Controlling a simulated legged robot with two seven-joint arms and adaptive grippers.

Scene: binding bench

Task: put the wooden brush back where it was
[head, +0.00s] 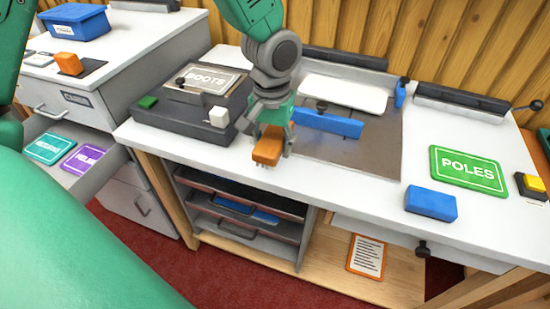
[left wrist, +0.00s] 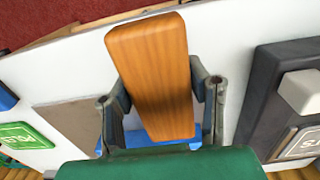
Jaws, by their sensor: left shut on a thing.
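The wooden brush (head: 267,148) is an orange-brown block with bristles faintly visible below it. My left gripper (head: 270,133) is shut on it and holds it over the white bench top near the front edge. In the left wrist view the brush (left wrist: 150,75) fills the middle, between the two fingers (left wrist: 160,100). I cannot tell whether the bristles touch the bench. My right gripper is not in view.
A blue bar (head: 328,124) lies behind right on a grey board (head: 365,150). A blue block (head: 431,204) and green POLES card (head: 468,171) lie right. An orange block (head: 69,63) sits on the left cabinet.

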